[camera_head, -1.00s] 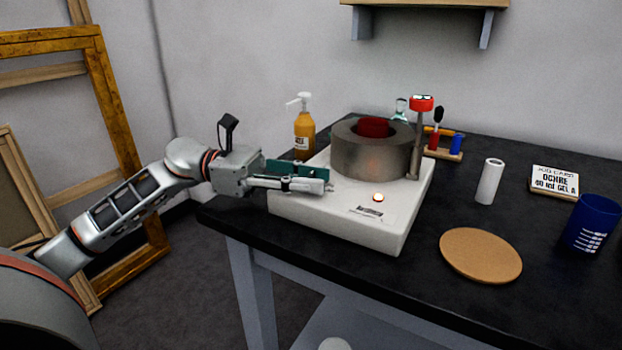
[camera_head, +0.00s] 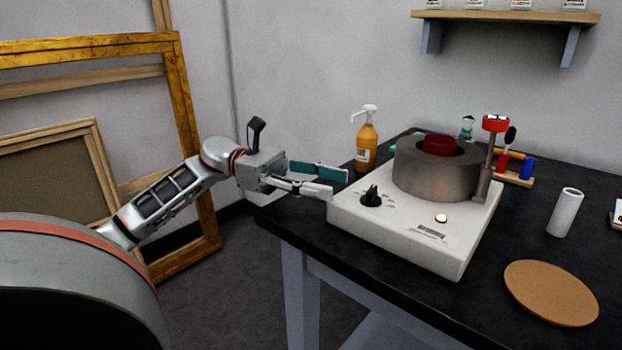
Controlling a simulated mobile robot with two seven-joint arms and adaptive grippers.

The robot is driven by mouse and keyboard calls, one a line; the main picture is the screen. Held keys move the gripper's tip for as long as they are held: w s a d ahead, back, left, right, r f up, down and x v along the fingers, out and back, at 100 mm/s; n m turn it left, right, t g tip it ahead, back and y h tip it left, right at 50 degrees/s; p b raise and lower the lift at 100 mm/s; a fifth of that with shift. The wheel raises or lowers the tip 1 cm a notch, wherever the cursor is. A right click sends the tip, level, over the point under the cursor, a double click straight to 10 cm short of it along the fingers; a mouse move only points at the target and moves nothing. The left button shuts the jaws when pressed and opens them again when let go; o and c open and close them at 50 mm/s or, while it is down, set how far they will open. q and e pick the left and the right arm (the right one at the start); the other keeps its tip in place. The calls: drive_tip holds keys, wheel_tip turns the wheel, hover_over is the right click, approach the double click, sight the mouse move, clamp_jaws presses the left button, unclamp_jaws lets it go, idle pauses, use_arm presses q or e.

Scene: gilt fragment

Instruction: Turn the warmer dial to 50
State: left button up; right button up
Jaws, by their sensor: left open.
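The warmer (camera_head: 398,245) is a white box on the dark table, with a round grey metal well (camera_head: 428,178) on top. Its dial (camera_head: 371,196) is a small black knob at the left front of the top face. Marks around the dial are too small to read. A small light (camera_head: 441,218) glows pale on the top face. My left gripper (camera_head: 340,184) is open and empty, to the left of the dial and apart from it, with its fingers pointing right near the warmer's left edge. My right gripper is not in view.
An orange pump bottle (camera_head: 367,145) stands behind the warmer. A post with a red head (camera_head: 495,124) rises at the warmer's right. Gilt frames (camera_head: 190,110) lean at the left.

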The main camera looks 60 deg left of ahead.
use_arm(q)
drive_tip(key=shift+v, duration=1.7)
